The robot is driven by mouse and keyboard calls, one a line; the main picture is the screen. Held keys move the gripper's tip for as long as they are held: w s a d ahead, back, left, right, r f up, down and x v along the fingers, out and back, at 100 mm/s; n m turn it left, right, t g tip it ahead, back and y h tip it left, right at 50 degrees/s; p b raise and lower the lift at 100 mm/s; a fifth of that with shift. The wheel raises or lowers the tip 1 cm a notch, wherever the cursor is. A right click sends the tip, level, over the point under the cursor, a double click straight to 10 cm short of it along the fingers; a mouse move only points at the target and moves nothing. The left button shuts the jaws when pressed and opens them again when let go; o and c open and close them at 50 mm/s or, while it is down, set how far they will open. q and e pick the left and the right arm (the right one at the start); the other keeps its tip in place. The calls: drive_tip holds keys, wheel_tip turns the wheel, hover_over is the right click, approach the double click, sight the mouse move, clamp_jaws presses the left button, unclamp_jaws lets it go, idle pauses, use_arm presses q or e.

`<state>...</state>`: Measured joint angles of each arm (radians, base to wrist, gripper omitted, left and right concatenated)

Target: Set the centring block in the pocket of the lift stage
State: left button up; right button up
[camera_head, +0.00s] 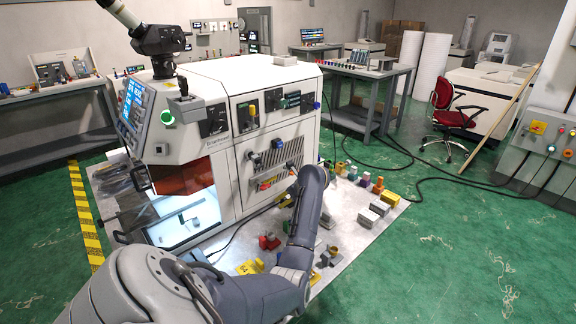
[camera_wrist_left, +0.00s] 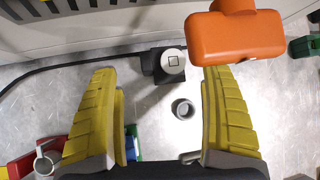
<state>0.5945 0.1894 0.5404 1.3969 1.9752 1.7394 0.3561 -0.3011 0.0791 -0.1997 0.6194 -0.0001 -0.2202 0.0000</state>
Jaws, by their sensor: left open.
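My left gripper (camera_wrist_left: 160,78) is open and empty, its two yellow fingers spread above a pale metal surface. In the head view the hand (camera_head: 288,200) is low beside the machine and mostly hidden by its own arm. Between and beyond the fingertips stands a small dark fixture (camera_wrist_left: 163,73) with a round pale top marked by a square outline; it may be the lift stage. A grey ring-shaped piece (camera_wrist_left: 183,109) lies nearer, by the right finger. I cannot tell which piece is the centring block. My right gripper is not in view.
An orange piece (camera_wrist_left: 235,34) stands close beyond the right finger. A red part (camera_wrist_left: 22,165) lies at lower left. A black cable (camera_wrist_left: 75,66) runs along the machine. The large white machine (camera_head: 225,110) borders the metal plate (camera_head: 350,232), which holds several small blocks.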

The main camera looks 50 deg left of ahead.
sight(287, 197)
use_arm(q)
drive_tip(key=shift+x, duration=2.45)
drive_tip(key=shift+a+r, duration=0.1)
drive_tip(key=c, duration=1.5)
drive_tip(key=shift+c, duration=0.2)
drive_tip(key=shift+r, duration=0.15)
